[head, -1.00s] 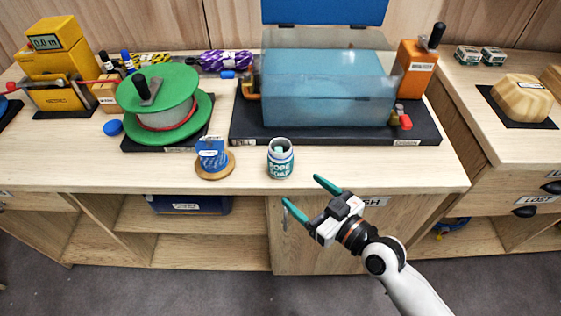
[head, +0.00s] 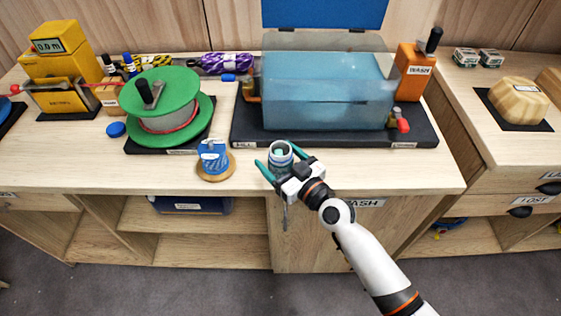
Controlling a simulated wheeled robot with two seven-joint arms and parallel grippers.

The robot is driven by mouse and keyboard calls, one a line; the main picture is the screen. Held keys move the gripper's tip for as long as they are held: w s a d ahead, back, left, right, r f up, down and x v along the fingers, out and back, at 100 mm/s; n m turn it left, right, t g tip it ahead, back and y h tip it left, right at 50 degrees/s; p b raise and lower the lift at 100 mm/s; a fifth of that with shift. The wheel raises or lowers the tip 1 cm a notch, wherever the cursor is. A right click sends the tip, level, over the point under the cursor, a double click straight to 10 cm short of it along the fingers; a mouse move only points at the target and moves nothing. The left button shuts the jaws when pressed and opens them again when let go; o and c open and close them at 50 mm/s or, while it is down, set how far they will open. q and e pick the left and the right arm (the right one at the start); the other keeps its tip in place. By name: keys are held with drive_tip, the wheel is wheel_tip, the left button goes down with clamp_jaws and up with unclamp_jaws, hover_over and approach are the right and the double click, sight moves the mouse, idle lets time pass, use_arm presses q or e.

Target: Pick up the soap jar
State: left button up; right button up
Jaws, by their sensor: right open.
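The soap jar (head: 281,153) is a small white and teal jar near the front edge of the bench, just in front of the wash tank. Its label is now mostly hidden by my right gripper. My right gripper (head: 277,153) is open, with one teal finger on the left of the jar and the other at its right and rear. The jar stands between the fingers on the bench; I cannot tell whether a finger touches it. My left gripper is not in view.
A blue label item on a round wooden base (head: 214,160) stands close to the left of the jar. The wash tank's dark base (head: 340,135) lies right behind it. A green reel (head: 160,108) stands further left. The bench top to the right front is clear.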

drive_tip(key=shift+w+a, duration=0.35)
drive_tip(key=shift+w, duration=0.05)
